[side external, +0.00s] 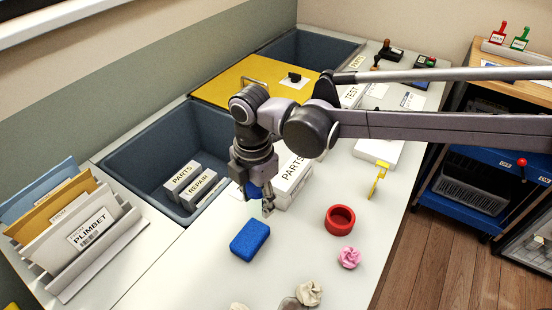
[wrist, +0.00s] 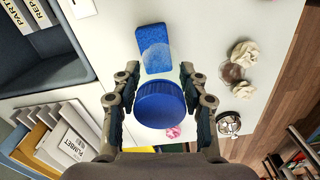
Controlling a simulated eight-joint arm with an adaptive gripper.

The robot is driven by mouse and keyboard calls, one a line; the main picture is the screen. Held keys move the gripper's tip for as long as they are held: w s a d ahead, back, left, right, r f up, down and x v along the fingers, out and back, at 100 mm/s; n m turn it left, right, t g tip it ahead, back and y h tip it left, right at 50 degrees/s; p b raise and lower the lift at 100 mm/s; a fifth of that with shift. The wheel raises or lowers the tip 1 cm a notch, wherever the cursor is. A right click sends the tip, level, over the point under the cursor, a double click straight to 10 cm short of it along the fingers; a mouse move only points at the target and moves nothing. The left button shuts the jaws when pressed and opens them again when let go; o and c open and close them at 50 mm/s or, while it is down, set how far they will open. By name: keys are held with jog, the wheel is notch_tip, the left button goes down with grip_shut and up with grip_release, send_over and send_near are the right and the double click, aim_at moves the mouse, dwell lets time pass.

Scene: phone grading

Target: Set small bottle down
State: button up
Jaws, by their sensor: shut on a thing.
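The small bottle shows mainly as its ridged blue cap (wrist: 160,105), seen from above between my fingers in the wrist view. A pale, clear-looking patch beyond the cap overlaps the blue sponge and may be the bottle's body. In the side view only a blue bit (side external: 253,191) of it shows at my fingers. My gripper (side external: 258,200), also in the wrist view (wrist: 157,82), is shut on the bottle and points down over the white table, behind the sponge. Whether the bottle's base touches the table I cannot tell.
The blue sponge (side external: 250,240) lies close in front of my gripper. A red ring (side external: 340,219), a pink crumpled piece (side external: 349,257) and pale crumpled pieces (side external: 309,293) lie rightward. White boxes (side external: 293,178) stand just behind. A grey bin (side external: 140,160) and file rack (side external: 90,250) are left.

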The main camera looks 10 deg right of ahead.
jog(key=s+d, duration=0.1)
jog(key=d, duration=1.9)
jog(key=shift+n, duration=0.3)
jog(key=a+f, duration=0.2)
jog(key=a, duration=0.1)
jog(key=s+a+f, duration=0.1)
jog(key=a+f, duration=0.1)
jog(key=a, duration=0.2)
jog(key=s+a+f, duration=0.1)
jog(key=a+f, duration=0.2)
jog(key=a, duration=0.1)
jog(key=shift+s+a, duration=0.1)
jog(key=shift+s, duration=0.1)
jog(key=shift+f, duration=2)
jog(key=shift+f, duration=0.1)
jog(key=o, duration=1.2)
jog(key=shift+c, duration=0.2)
